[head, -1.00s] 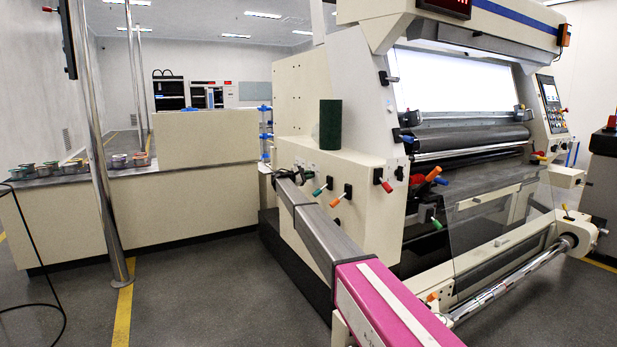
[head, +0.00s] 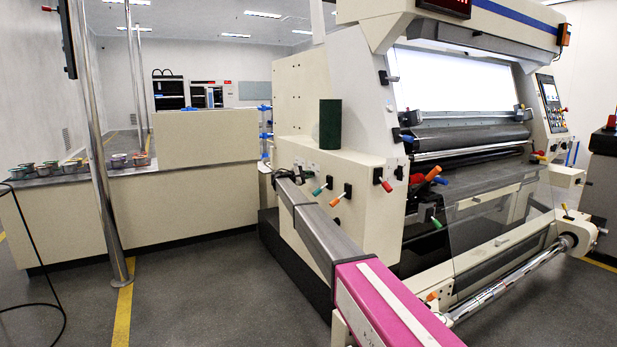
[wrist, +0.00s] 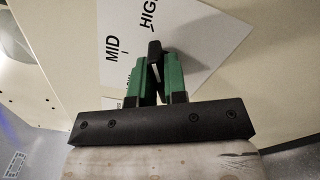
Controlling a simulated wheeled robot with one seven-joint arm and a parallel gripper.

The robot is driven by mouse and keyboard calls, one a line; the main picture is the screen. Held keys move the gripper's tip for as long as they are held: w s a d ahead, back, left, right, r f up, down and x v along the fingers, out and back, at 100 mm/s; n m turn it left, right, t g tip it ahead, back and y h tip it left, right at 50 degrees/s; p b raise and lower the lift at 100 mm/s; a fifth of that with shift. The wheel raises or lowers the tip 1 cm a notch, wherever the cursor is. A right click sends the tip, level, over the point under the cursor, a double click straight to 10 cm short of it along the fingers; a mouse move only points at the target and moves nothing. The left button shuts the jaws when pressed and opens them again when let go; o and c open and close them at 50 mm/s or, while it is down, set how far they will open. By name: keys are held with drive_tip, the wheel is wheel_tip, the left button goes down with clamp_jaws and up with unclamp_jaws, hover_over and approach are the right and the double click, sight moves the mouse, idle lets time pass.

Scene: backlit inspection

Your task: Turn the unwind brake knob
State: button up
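The unwind brake knob (wrist: 155,50) is a small black knob with a white mark, in the wrist view. It stands in front of a white label plate (wrist: 195,45) reading MID and HIGH; a third word is mostly hidden behind my left finger. My gripper (wrist: 157,76) has green fingers, one on each side of the knob, and looks shut on it. Which word the knob points to I cannot tell. In the head view my gripper (head: 287,176) is at the left end of the machine's cream side housing, and the knob is hidden there.
Several coloured levers, including a green one (head: 320,190) and an orange one (head: 336,201), stick out of the housing right of my gripper. A dark green cylinder (head: 330,124) stands on top. A metal pole (head: 100,170) and open floor are to the left.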

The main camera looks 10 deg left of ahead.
drive_tip(key=o, duration=0.4)
drive_tip(key=shift+c, duration=0.2)
drive_tip(key=shift+a, duration=0.1)
drive_tip(key=v, duration=1)
drive_tip(key=shift+s+a, duration=0.25)
drive_tip(key=shift+s, duration=0.05)
